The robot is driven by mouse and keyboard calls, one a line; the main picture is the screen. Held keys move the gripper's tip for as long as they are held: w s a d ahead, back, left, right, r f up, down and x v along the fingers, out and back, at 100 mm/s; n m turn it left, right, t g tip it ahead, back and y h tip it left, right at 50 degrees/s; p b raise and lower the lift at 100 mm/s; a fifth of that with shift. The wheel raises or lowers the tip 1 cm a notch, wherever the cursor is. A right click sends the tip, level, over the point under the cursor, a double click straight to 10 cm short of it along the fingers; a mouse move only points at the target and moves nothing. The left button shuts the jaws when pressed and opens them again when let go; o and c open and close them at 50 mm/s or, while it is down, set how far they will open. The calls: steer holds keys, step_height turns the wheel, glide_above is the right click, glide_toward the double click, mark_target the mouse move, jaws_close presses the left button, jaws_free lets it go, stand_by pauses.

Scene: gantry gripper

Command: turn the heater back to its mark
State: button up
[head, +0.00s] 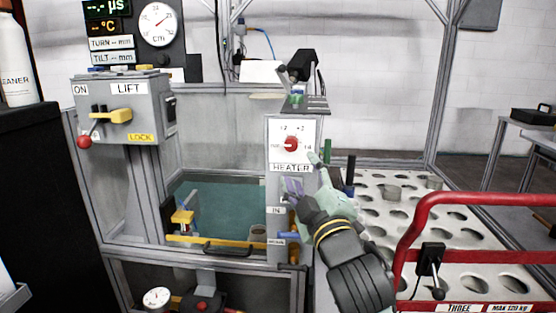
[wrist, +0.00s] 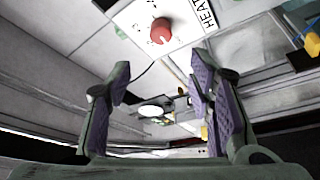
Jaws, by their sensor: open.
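The heater panel (head: 304,128) is a white plate labelled HEATER on a grey post, with a dial scale around a red knob (head: 291,145). In the wrist view the red knob (wrist: 162,31) shows at the top, ahead of the fingers and a little left of the gap's middle. I cannot read the knob's setting for certain. My gripper (head: 303,175) is in front of the post, just below and right of the knob. In the wrist view my gripper (wrist: 165,85) has its purple-padded fingers wide apart with nothing between them. It does not touch the knob.
A LIFT box (head: 120,108) with a yellow lever stands at the left. A teal water tank (head: 225,205) lies left of the post, with a yellow bar at its front. A red rail (head: 405,235) and a holed white rack (head: 385,215) are at the right.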

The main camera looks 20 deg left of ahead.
mark_target(290, 145)
steer(key=p+x, duration=0.1)
steer(key=x, duration=0.2)
steer(key=p+x, duration=0.1)
steer(key=x, duration=0.3)
steer(key=p+x, duration=0.1)
steer(key=x, duration=0.2)
steer(key=shift+w+f, duration=0.2)
steer(key=shift+w, duration=0.3)
steer(key=shift+c, duration=0.4)
jaws_close()
